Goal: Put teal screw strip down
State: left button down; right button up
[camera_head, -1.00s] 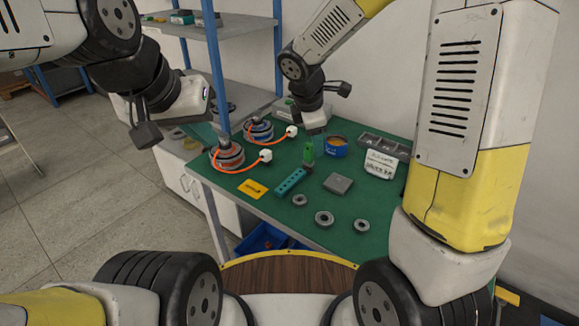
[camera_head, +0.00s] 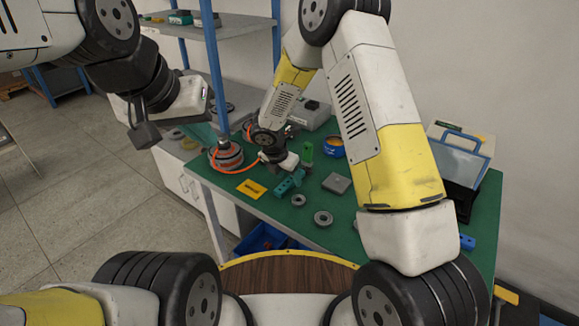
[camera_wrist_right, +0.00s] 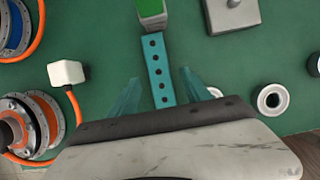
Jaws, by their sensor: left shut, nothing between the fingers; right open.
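The teal screw strip (camera_head: 284,187) lies on the green mat, partly covered by my right gripper in the head view. In the right wrist view the strip (camera_wrist_right: 157,72) shows a row of dark holes facing up. My right gripper (camera_wrist_right: 159,78) is open, with one teal finger on each side of the strip and a gap to each. In the head view my right gripper (camera_head: 291,174) is low over the strip. My left gripper (camera_head: 203,131) is shut and empty, away to the left by the shelf post.
A green block-like object (camera_wrist_right: 152,12) stands at the strip's far end. A yellow card (camera_head: 252,188), a grey block (camera_head: 337,183) and grey rings (camera_head: 323,218) lie nearby. An orange-cabled hub motor (camera_head: 227,156) is to the left. The mat's front right is mostly clear.

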jog(key=shift+w+d+f, duration=0.1)
jog(key=shift+w+f, duration=0.05)
jog(key=shift+f, duration=0.3)
jog(key=shift+c, duration=0.3)
grip_shut()
jog(key=shift+r, duration=0.1)
